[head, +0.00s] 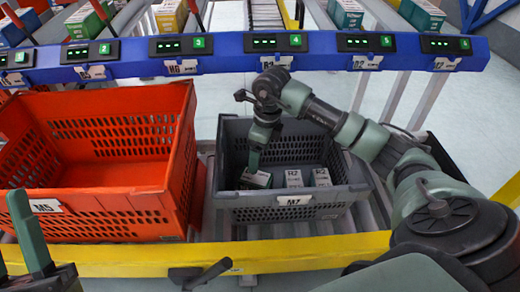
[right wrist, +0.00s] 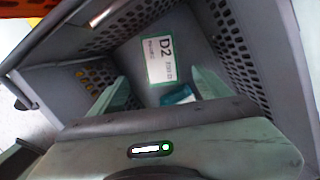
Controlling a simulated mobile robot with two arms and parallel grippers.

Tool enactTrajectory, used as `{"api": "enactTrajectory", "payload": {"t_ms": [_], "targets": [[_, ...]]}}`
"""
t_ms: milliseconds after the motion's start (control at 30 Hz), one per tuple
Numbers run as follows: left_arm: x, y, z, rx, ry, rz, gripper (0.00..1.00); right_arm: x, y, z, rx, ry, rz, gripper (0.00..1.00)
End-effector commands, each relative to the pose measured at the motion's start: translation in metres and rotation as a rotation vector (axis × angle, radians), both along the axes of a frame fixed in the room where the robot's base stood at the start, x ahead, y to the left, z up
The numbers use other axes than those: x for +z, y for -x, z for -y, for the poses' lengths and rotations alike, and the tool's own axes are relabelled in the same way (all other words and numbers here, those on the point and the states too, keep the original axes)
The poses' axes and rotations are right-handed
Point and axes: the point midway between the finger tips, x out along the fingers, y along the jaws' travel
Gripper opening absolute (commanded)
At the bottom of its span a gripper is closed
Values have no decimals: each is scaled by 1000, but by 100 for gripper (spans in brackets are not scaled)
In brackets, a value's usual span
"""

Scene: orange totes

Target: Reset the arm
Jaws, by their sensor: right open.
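My right gripper (head: 252,168) reaches down into the grey tote (head: 290,207). It is at a green-and-white box (head: 257,180) on the tote's left side. In the right wrist view my right gripper (right wrist: 165,95) has its two fingers apart. A white box face with a green border marked D2 (right wrist: 160,50) shows beyond and between them; I cannot tell whether the fingers touch it.
Two white-topped boxes, one marked R2 (head: 293,178) and another (head: 321,177), sit right of the gripper in the grey tote. An empty orange tote (head: 150,200) stands left. A blue rail (head: 220,58) with lit displays crosses behind, and a yellow rail (head: 290,252) runs in front.

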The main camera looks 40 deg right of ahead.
Motion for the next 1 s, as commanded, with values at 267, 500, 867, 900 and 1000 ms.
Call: {"api": "enactTrajectory", "payload": {"t_ms": [267, 500, 867, 900, 1000], "targets": [[-5, -5, 1, 2, -10, -32, 36, 4, 1, 0, 0, 1, -1, 78], [-4, -5, 1, 2, -10, -31, 36, 4, 0, 1, 0, 1, -1, 78], [-33, -34, 4, 15, -79, -271, 36, 22, 0, 1, 0, 0, 0, 78], [-47, -42, 4, 20, -103, -361, 36, 28, 0, 1, 0, 0, 0, 78], [-91, -55, 0, 35, -173, -616, 36, 42, 0, 1, 0, 0, 0, 78]]}}
